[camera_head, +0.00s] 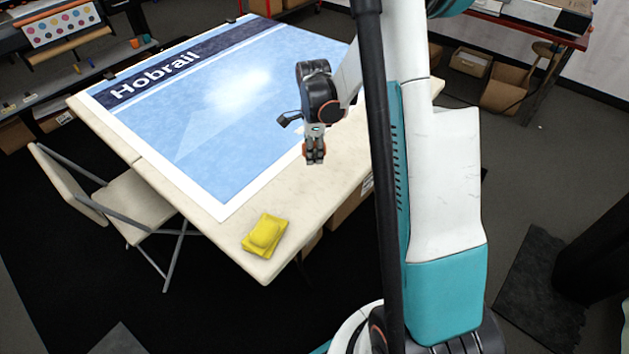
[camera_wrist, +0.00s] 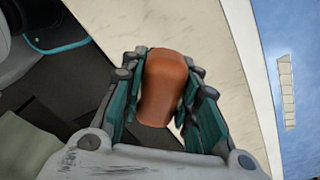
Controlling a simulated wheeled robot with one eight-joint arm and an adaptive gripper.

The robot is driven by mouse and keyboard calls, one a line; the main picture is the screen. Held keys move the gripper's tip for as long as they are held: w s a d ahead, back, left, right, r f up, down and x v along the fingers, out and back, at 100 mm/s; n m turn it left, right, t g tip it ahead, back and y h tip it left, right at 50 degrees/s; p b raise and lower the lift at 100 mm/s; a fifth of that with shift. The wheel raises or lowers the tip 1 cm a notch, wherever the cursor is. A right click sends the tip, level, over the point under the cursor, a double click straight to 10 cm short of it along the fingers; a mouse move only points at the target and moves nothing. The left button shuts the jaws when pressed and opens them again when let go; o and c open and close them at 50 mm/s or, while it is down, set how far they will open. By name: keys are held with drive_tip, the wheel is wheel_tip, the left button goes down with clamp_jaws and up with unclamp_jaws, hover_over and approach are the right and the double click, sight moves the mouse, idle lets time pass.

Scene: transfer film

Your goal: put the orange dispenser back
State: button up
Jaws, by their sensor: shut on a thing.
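The orange dispenser (camera_wrist: 164,90), brownish-orange with a rounded end, sits between the fingers of my gripper (camera_wrist: 168,75) in the wrist view. The teal-padded fingers are shut on its two sides. In the head view my gripper (camera_head: 315,159) points down above the right part of the table (camera_head: 312,203), near its edge. Only hints of orange show between the fingers there, and the dispenser's lower end is hidden. I cannot tell the exact height above the table.
A blue printed poster (camera_head: 225,110) reading "Hobrail" covers much of the table. A yellow folded cloth (camera_head: 265,235) lies at the near corner. A folding chair (camera_head: 135,205) stands at the left. A printer (camera_head: 60,35) is at the back left. Bare table lies between gripper and cloth.

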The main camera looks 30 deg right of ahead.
sight(314, 183)
wheel_tip(314, 183, down, 11)
drive_tip(key=b, duration=0.3)
drive_tip(key=shift+f, duration=0.15)
drive_tip(key=o, duration=1.1)
wheel_tip(314, 183, up, 12)
drive_tip(key=p, duration=0.4)
drive_tip(key=shift+r, duration=0.2)
